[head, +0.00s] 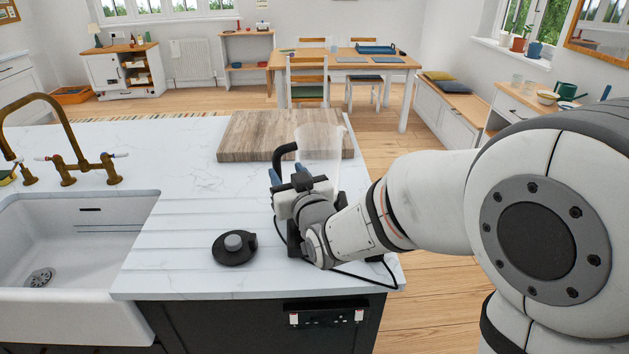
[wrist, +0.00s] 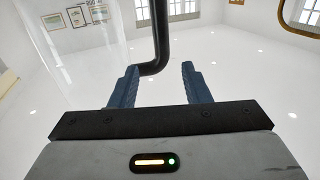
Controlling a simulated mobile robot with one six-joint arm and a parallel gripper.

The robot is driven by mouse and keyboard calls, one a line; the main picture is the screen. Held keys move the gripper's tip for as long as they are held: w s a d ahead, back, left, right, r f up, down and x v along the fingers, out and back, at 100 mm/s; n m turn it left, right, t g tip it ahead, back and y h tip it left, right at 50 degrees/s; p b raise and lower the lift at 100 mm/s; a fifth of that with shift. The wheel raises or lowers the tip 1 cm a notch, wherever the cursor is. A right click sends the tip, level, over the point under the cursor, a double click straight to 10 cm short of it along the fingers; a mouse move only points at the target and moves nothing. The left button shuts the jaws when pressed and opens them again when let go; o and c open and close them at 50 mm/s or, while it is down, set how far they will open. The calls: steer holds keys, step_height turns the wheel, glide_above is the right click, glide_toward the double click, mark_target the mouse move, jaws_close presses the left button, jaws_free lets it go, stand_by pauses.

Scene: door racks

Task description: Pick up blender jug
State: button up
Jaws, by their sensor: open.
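The blender jug (head: 322,146) is clear, with a black handle (head: 284,152) on its left side. It stands upright near the right end of the white counter, its lower part hidden behind my gripper and arm. My gripper (head: 275,176) is open, its blue fingers close to the handle. In the wrist view the black handle (wrist: 162,38) comes down and bends left between the fingertips of my open gripper (wrist: 158,68). I cannot tell whether either finger touches it. The jug's clear wall shows faintly at left in the wrist view.
A wooden board (head: 245,137) lies just behind the jug. A black round lid-like piece with a grey knob (head: 234,243) lies front left. A black cord (head: 352,274) runs along the counter's front right. The sink (head: 60,250) and brass tap (head: 66,138) are at left.

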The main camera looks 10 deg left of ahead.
mark_target(278, 164)
steer(key=shift+f+p+x, duration=0.2)
steer(key=shift+p+x, duration=0.5)
steer(key=shift+x, duration=1.1)
steer(key=shift+f+p+x, duration=0.15)
steer(key=shift+p+x, duration=0.55)
steer(key=shift+x, duration=1.15)
steer(key=shift+s+a, duration=0.1)
steer(key=shift+s, duration=0.05)
steer(key=shift+c, duration=0.4)
jaws_close()
steer(key=shift+r, duration=0.1)
